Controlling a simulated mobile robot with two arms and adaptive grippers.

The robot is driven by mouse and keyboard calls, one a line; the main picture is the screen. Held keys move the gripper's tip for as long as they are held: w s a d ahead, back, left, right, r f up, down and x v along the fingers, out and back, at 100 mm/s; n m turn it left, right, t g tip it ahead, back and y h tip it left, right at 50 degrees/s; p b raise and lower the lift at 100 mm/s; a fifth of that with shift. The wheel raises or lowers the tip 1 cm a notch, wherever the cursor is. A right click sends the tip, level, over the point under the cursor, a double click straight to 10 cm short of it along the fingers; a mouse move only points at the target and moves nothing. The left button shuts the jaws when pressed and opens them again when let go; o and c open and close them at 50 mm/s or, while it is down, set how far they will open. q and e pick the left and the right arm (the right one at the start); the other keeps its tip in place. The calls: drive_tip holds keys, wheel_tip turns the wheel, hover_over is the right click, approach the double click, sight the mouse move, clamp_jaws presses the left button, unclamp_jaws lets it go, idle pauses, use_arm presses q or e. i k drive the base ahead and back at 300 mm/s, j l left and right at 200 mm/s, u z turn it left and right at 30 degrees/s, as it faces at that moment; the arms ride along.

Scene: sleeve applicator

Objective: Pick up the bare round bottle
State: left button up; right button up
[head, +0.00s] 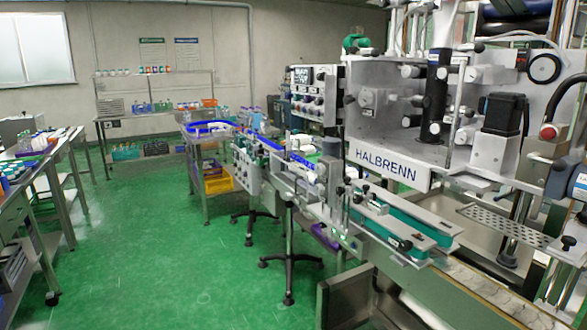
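I cannot single out a bare round bottle; the bottles in the head view are small and far off. Several pale bottles (220,113) stand at the blue-rimmed tray table in the middle distance. More small items and bottles (40,141) are on the left bench. A row of small bottles (150,70) stands on the back shelf. Neither of my grippers is in the head view.
The large sleeve machine marked HALBRENN (388,166) fills the right side, with a conveyor (275,146) running back from it. A steel bench (40,170) stands at the left. The green floor (150,235) between them is open. A star-footed stand (289,262) sits by the conveyor.

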sight(295, 142)
drive_tip(key=i+j+u, duration=0.4)
drive_tip(key=i, duration=0.35)
drive_tip(key=i+u, duration=0.4)
drive_tip(key=i, duration=1.5)
drive_tip(key=i+j, duration=0.1)
drive_tip(key=i, duration=1.1)
drive_tip(key=l+z, duration=0.05)
